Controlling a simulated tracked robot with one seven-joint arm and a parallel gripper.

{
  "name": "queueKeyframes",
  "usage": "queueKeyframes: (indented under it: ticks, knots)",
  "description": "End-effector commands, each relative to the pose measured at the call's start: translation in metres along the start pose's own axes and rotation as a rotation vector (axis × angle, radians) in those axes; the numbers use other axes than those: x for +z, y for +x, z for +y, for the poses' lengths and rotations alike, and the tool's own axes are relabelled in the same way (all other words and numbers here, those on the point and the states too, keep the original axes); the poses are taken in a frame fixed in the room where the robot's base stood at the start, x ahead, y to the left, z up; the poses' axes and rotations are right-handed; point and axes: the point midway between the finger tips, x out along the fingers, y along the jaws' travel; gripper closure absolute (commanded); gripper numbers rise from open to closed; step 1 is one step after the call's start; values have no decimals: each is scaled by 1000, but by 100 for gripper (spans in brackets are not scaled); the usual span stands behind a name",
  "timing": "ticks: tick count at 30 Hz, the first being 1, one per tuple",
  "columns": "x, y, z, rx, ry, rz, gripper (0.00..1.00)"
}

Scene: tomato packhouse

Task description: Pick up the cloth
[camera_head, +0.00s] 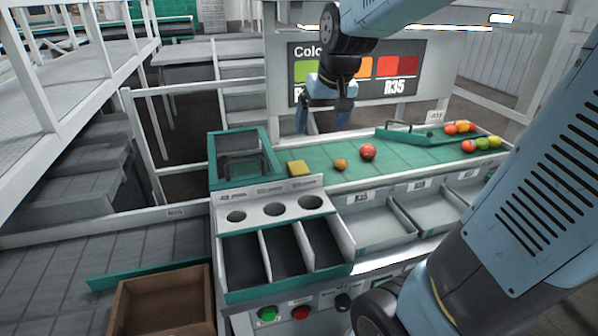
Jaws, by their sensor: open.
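A small yellow block-like piece (299,168), which looks like the folded cloth, lies on the green sorting surface (330,168) near its left end. My gripper (324,124) hangs pointing down in front of the colour sign, with its two fingers spread apart and nothing between them. It is above and slightly right of the yellow piece in the picture, clearly apart from it. Its exact distance in depth is hard to tell.
Several tomatoes sit at the far right. Holes, black compartments and grey trays line the front. A brown box (125,310) stands lower left.

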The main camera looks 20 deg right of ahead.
Motion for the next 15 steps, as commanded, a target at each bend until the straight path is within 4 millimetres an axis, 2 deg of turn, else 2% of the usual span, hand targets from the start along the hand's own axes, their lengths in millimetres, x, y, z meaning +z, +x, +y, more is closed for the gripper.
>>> queueKeyframes:
  ticks: [1, 6, 12, 15]
  knots:
    - [-11, 13, 0, 2, -1, -17, 8]
    - [-45, 53, 1, 18, 0, -51, 8]
    - [-73, 95, 2, 44, -5, -80, 8]
    - [-82, 109, 3, 54, -8, -88, 8]
